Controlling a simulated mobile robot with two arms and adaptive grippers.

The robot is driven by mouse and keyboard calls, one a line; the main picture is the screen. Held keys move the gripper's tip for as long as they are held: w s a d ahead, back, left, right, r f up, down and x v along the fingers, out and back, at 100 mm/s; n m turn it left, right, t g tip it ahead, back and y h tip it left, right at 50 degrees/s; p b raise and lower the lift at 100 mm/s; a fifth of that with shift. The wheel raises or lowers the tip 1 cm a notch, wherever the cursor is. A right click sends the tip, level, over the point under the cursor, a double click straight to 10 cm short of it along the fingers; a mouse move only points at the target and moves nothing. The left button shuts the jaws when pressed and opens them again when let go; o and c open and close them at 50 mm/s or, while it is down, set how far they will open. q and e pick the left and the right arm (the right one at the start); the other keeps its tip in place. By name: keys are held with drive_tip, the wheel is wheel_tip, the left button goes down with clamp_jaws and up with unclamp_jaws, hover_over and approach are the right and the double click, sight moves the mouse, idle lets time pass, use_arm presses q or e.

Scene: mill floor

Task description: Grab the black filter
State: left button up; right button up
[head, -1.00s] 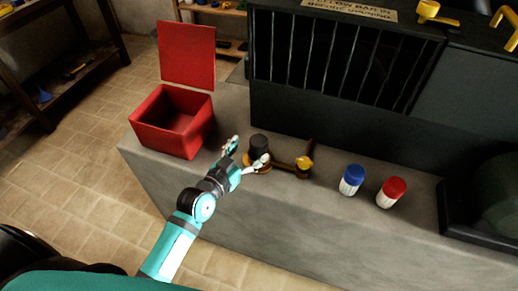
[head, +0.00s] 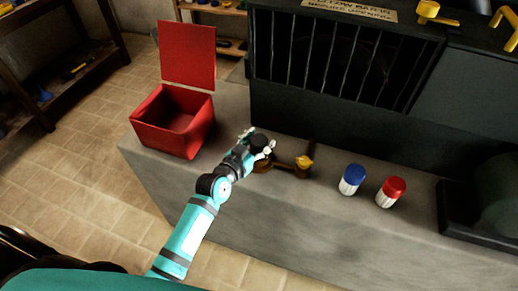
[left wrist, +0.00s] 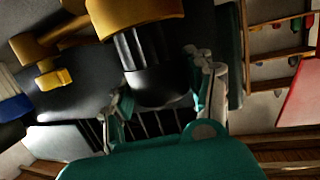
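The black filter (head: 259,140) is a short dark cylinder seated on a brass-coloured fixture (head: 303,173) on the grey bench. In the left wrist view the filter (left wrist: 158,85) shows ribbed sides and a broad brass-coloured part at one end. My left gripper (head: 257,140) has a finger on either side of the filter. The fingers are close to its sides, but I cannot tell whether both press on it. My right gripper is not in view.
An open red box (head: 173,122) stands on the bench to the left. A blue-capped container (head: 352,180) and a red-capped one (head: 391,192) stand to the right. A dark barred machine (head: 340,65) rises behind. Bare bench lies in front of the fixture.

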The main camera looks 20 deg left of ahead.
use_arm(q)
drive_tip(key=c, duration=0.7)
drive_tip(key=shift+r, duration=0.2)
